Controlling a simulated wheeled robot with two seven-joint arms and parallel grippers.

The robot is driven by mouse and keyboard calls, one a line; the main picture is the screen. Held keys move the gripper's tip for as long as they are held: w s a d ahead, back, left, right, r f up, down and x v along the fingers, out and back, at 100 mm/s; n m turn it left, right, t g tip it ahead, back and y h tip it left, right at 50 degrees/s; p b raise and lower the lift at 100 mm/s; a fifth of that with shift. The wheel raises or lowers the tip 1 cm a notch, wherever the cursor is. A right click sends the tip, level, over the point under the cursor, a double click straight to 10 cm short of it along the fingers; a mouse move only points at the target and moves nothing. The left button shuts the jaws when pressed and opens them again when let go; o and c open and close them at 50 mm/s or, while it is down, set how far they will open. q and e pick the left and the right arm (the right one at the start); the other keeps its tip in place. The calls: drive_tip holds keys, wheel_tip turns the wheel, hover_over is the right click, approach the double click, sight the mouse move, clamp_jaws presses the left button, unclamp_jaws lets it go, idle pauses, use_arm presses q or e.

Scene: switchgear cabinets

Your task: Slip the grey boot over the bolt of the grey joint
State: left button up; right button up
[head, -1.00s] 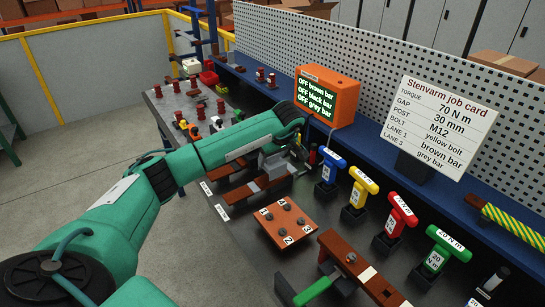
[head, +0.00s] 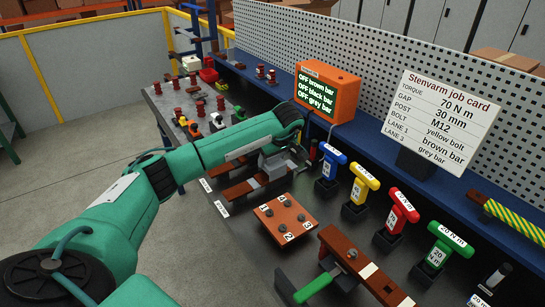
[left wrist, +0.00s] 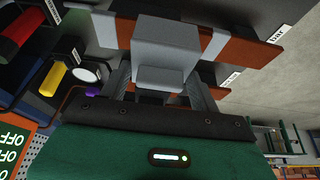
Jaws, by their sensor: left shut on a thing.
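My left gripper (head: 280,157) is low over the grey and brown bars at the bench's left-middle. In the left wrist view its two fingers (left wrist: 160,88) stand either side of a small light grey block, the near part of the grey boot (left wrist: 165,45), and are shut on it. The boot's larger boxy body covers the middle of a brown bar (left wrist: 255,50) with a grey section, seemingly the grey joint. The joint's bolt is hidden, so I cannot tell how far the boot is over it. My right gripper is not in view.
Blue, yellow, red (head: 401,211) and green T-handled tools stand right of the bars. A brown plate (head: 285,218) with numbered posts lies in front. An orange display (head: 327,95) and a job card (head: 442,122) stand behind. A green-handled tool (head: 315,287) lies near the front.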

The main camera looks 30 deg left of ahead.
use_arm(q)
drive_tip(key=shift+f+b, duration=0.7)
drive_tip(key=shift+f, duration=0.5)
drive_tip(key=o, duration=1.1)
drive_tip(key=shift+c, duration=0.2)
drive_tip(key=shift+r, duration=0.1)
drive_tip(key=b+v, duration=0.3)
drive_tip(key=v, duration=1)
drive_tip(key=shift+d+r, duration=0.25)
